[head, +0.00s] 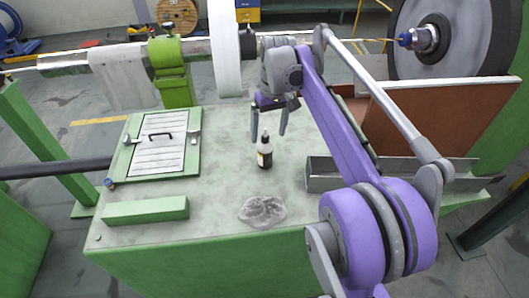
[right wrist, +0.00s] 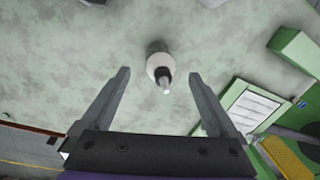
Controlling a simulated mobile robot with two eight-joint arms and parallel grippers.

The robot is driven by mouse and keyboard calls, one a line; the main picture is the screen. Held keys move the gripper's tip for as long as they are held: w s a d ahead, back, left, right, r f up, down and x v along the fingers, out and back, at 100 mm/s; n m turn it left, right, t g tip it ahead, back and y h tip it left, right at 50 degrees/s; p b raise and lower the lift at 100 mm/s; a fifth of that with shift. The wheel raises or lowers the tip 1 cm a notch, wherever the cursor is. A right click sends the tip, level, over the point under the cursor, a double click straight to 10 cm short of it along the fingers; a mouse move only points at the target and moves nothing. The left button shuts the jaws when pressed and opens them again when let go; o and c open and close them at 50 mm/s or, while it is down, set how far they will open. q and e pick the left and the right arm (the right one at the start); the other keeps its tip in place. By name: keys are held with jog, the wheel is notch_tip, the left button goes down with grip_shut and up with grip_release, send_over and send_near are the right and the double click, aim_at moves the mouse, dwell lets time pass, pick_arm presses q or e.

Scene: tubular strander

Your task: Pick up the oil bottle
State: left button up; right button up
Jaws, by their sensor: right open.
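The oil bottle (head: 265,151) is small and dark with a pale label and a thin nozzle. It stands upright on the green machine table (head: 225,190). My right gripper (head: 268,137) is open, with its two fingers pointing down just above and behind the bottle in the head view. In the right wrist view, the oil bottle (right wrist: 160,68) shows from above, beyond the fingertips and roughly midway between them. The right gripper (right wrist: 160,78) holds nothing. My left gripper is not in view.
A crumpled clear sheet or puddle-like patch (head: 262,211) lies in front of the bottle. A grey metal channel (head: 325,175) lies to the right. A hatch with a handle (head: 157,152) and a green block (head: 146,210) are at left. A white disc (head: 225,50) stands behind.

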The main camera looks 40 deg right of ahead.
aim_at(265, 146)
jog(key=shift+w+a+f, duration=0.1)
jog(key=shift+w+f, duration=0.05)
jog(key=shift+f, duration=0.75)
jog(key=shift+w+a+f, duration=0.1)
jog(key=shift+w+f, duration=0.05)
jog(key=shift+f, duration=0.8)
jog(key=shift+w+a+f, duration=0.1)
jog(key=shift+w+f, duration=0.05)
jog(key=shift+f, duration=0.75)
grip_shut()
